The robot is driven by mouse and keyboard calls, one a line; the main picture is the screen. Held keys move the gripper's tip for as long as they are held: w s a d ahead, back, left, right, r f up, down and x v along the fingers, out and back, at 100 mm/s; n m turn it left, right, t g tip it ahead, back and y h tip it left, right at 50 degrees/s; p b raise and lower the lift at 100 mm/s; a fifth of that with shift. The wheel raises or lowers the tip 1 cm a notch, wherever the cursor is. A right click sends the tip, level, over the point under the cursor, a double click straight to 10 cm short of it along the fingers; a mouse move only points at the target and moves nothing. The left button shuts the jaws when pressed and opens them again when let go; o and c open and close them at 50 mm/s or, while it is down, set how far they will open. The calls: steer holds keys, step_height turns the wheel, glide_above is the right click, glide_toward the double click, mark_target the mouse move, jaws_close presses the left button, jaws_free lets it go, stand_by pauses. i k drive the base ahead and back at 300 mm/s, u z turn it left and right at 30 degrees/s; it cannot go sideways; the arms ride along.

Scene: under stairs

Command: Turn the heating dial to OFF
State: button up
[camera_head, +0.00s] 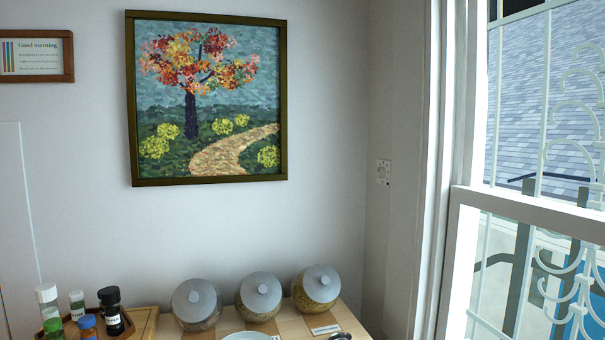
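A small white wall plate (383,172) is on the narrow wall between the corner and the window. It carries a faint round shape that could be the heating dial. Its markings and setting are too small to read. No other dial shows. My gripper is not in view.
A wooden surface (289,326) along the bottom holds three lidded jars (258,297), several small bottles in a tray (73,333) at left, and part of a white dish (247,336). A framed tree painting (208,97) hangs above. The barred window (540,170) is at right.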

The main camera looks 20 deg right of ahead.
mark_target(380, 172)
steer(key=i, duration=0.95)
steer(key=u, duration=0.05)
